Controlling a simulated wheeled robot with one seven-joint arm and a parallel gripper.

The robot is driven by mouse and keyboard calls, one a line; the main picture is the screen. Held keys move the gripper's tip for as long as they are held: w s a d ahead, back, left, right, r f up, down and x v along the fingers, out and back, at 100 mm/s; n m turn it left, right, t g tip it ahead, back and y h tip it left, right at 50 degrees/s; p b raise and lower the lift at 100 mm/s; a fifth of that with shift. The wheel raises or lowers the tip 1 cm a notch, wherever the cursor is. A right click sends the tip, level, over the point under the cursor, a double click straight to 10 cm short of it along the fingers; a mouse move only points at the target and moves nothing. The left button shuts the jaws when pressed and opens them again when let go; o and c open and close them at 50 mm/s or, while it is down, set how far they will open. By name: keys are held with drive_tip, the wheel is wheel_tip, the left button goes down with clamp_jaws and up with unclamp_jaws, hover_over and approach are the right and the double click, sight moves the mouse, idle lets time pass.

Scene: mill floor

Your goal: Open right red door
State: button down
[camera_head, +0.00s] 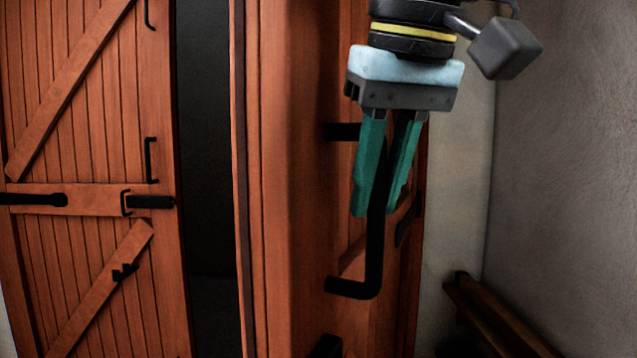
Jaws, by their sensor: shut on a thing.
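The right red door (285,200) is a wooden plank door. It stands swung open at an angle, with its edge turned toward me and a dark gap on its left. A black bar handle (374,262) is fixed on it. My gripper (380,213) points down over the handle, with its two green fingers on either side of the vertical bar. The fingers are closed on the bar, and the upper part of the bar is partly hidden behind them.
The left red door (75,110), with black handles and latch hardware, is on the left. A dark opening (207,150) lies between the doors. A plain wall (560,180) is close on the right. Brown wooden beams (500,322) lie low at the wall's foot.

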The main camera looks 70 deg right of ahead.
drive_tip(key=shift+d+r, duration=0.1)
drive_tip(key=shift+d, duration=0.05)
drive_tip(key=c, duration=0.8)
unclamp_jaws()
drive_tip(key=shift+o, duration=0.2)
drive_tip(key=v, duration=1)
drive_tip(key=shift+a+r, duration=0.2)
drive_tip(key=shift+r, duration=0.1)
drive_tip(key=shift+s+f, duration=0.1)
drive_tip(key=shift+f, duration=0.05)
